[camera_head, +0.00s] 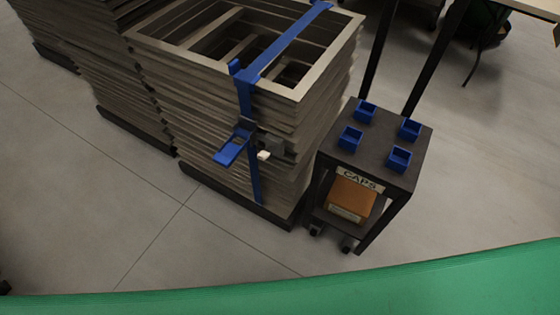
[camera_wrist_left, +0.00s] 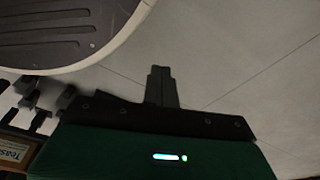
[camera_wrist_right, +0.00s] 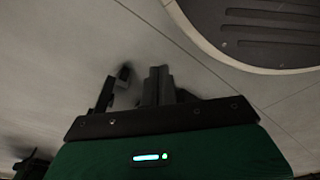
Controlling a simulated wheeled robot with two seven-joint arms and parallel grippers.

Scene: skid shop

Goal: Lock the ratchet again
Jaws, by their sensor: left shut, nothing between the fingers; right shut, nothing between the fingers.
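The ratchet (camera_head: 240,140) sits on the near face of a strapped stack of grey frames (camera_head: 215,110). Its blue handle (camera_head: 231,151) sticks out from the stack, tilted down to the left. A small white piece (camera_head: 264,155) is just right of it. The blue strap (camera_head: 285,45) runs over the stack's top and down its face past the ratchet. Neither gripper shows in the head view. My left gripper (camera_wrist_left: 162,72) is shut and empty in the left wrist view, above bare floor. My right gripper (camera_wrist_right: 157,72) is shut and empty in the right wrist view, also over floor.
A black wheeled cart labelled CAPS (camera_head: 415,165) stands close right of the stack, with several blue corner caps (camera_head: 400,158) on top and an orange-brown box (camera_head: 352,197) below. More stacks (camera_head: 90,60) stand at left. The floor in front (camera_head: 150,225) is clear.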

